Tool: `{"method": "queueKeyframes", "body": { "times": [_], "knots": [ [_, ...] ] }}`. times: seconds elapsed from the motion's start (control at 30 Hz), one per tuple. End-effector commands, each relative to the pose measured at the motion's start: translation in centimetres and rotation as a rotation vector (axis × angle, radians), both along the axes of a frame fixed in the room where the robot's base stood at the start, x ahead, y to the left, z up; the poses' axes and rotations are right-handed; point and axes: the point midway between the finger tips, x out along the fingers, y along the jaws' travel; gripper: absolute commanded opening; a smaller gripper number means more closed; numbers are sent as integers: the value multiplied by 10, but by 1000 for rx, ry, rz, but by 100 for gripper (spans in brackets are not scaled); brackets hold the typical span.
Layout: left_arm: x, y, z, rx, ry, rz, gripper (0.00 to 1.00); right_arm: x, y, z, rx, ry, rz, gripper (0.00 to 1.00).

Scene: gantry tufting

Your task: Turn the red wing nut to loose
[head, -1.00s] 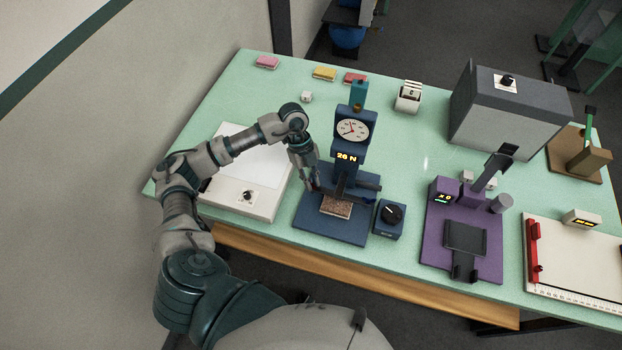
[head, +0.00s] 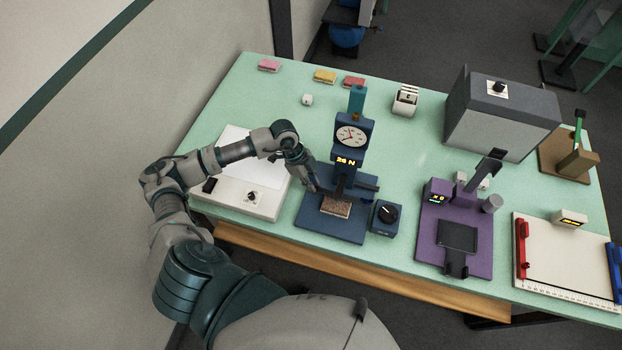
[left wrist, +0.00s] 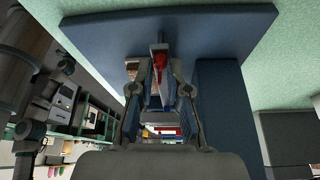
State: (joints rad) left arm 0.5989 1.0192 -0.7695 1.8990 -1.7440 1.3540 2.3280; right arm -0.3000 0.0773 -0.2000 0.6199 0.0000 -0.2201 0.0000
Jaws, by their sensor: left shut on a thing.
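The red wing nut (left wrist: 160,61) shows in the left wrist view, between the fingertips of my left gripper (left wrist: 160,80). The fingers are shut on it. In the head view, my left gripper (head: 316,186) is at the left side of the blue test stand (head: 330,224), low by its column. The wing nut is hidden there. The stand has a round dial gauge (head: 351,136) and a display reading 26 N (head: 349,161). A brown speckled sample (head: 336,206) lies on its base. My right gripper is not in view.
A white lightbox (head: 245,208) lies left of the stand, under my left forearm. A blue knob box (head: 386,218) stands close on its right. A purple device (head: 455,240) is farther right.

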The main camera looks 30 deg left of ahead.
Motion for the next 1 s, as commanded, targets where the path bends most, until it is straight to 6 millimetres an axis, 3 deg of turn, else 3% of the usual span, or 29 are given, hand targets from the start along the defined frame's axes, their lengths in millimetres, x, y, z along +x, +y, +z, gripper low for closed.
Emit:
{"method": "queueKeyframes", "body": {
  "times": [0.6,0.63,0.7,1.0],
  "knots": [
    [1,-1,1,-2,-6,55,0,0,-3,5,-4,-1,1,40],
    [1,-1,1,-2,-6,55,18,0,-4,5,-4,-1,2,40],
    [1,-1,1,-1,-4,55,29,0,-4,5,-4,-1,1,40],
    [0,1,2,0,-4,54,29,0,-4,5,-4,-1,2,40]
  ]
}}
